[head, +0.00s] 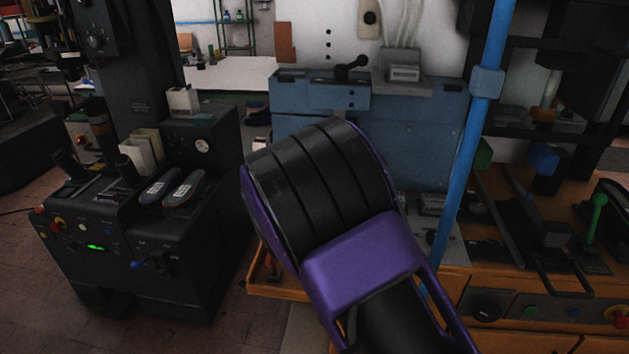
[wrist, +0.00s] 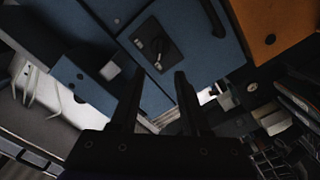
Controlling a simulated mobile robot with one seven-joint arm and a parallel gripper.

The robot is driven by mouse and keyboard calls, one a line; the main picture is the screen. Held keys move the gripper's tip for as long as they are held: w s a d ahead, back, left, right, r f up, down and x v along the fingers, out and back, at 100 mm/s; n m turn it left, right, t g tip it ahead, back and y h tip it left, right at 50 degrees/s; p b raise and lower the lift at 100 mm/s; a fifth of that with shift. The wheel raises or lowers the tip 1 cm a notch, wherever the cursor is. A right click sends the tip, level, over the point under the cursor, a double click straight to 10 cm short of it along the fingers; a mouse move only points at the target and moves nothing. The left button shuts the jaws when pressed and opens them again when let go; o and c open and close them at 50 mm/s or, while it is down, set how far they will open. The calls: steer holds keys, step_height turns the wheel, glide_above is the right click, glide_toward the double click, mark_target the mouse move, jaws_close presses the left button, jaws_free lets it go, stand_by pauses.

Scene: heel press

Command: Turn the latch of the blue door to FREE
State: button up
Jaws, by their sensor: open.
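The blue door (wrist: 190,28) fills the upper middle of the wrist view. Its latch (wrist: 157,45) is a small dark knob on a black plate, with light marks too small to read. I cannot tell which position the knob points to. My gripper (wrist: 159,74) is open and empty, its two dark fingers apart. In the picture its tips lie just below the latch plate, with no clear contact. In the head view my purple and black arm hides the gripper, and I cannot make out the latch there.
A black handle (wrist: 212,18) is right of the latch, and an orange panel (wrist: 272,25) lies beyond it. In the head view a blue cabinet (head: 430,135) stands behind my arm, a blue post (head: 470,140) to its right, and a black machine (head: 150,240) at left.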

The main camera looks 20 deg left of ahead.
steer(key=v, duration=0.6)
steer(key=shift+s, duration=0.2)
steer(key=shift+w+d, duration=0.1)
stand_by(0.3)
